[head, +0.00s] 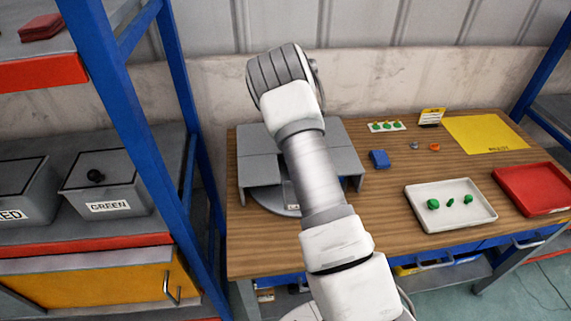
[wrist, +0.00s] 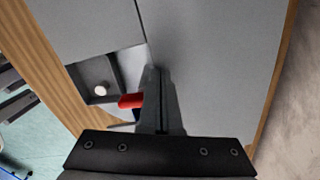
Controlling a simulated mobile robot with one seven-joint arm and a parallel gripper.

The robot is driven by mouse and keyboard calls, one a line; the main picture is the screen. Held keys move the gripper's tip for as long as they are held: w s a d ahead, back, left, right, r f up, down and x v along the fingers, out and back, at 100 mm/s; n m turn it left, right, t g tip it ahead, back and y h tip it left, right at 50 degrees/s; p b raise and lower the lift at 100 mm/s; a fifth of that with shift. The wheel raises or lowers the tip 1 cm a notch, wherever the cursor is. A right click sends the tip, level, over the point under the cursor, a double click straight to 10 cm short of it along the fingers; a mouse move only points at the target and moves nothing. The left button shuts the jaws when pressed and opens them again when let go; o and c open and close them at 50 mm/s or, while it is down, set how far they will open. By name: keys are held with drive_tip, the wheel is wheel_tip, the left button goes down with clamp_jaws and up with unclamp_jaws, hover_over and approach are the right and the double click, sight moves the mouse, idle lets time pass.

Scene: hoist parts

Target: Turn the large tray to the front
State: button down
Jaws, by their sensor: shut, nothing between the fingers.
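A grey unit with flat top panels (head: 343,140) stands at the table's left end, partly hidden by my arm. A round grey base (head: 268,201) with a small label shows under its front. I cannot tell which part of it is the large tray. In the wrist view the grey panels (wrist: 215,50) fill most of the picture, with an opening at the left. A red piece (wrist: 131,100) and a white round piece (wrist: 100,90) show in that opening. My gripper (wrist: 155,72) is shut and empty, over the panels beside the red piece; contact cannot be told.
A white tray (head: 420,220) with green parts and a red tray (head: 515,178) lie on the table's right. A blue block (head: 379,159), small parts, a card and a yellow mat (head: 485,133) lie behind. A blue-framed shelf (head: 130,100) stands close at the left.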

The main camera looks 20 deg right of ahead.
drive_tip(key=shift+r+p, duration=1.7)
drive_tip(key=shift+r, duration=1.35)
